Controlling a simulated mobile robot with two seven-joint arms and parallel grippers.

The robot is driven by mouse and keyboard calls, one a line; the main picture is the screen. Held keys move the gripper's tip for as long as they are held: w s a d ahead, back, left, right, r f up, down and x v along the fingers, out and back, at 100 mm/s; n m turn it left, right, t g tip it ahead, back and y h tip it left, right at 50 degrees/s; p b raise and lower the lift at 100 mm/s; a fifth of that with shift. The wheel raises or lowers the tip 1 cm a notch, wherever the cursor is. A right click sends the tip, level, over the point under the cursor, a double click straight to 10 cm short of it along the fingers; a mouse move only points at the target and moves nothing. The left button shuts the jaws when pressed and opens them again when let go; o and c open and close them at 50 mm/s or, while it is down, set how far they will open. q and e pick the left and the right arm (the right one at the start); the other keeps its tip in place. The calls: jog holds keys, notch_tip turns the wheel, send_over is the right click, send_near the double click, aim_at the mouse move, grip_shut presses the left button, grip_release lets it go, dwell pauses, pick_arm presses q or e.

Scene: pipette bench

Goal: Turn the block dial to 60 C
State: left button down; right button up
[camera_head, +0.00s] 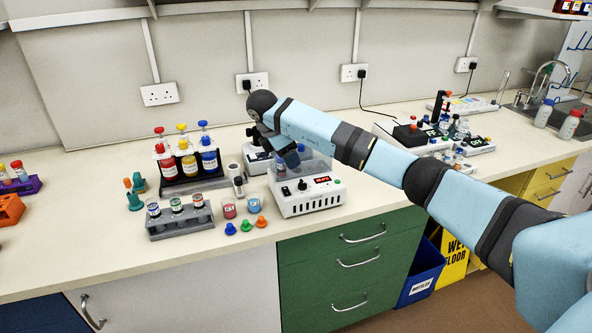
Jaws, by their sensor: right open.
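The heating block (308,201) is a white box near the bench's front edge, with a clear bluish cover at its back. Its front panel has a small dark dial (302,185) and a red lit display (322,180) too small to read. My right arm reaches in from the right across the bench and bends down behind the block. My right gripper (291,160) is small and partly hidden by my arm, above the back left part of the block, apart from the dial as far as I can tell. The dial's pointer and markings cannot be made out. My left gripper is not in view.
Left of the block are a grey rack (180,221) of vials, a black rack (190,183) of coloured bottles, two small jars and loose coloured caps (246,225). More equipment (420,140) stands farther right. The bench front below the block is clear.

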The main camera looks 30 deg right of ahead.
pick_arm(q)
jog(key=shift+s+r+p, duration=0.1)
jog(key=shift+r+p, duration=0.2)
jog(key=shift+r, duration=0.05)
pick_arm(e)
jog(key=v, duration=0.3)
jog(key=shift+r, duration=0.4)
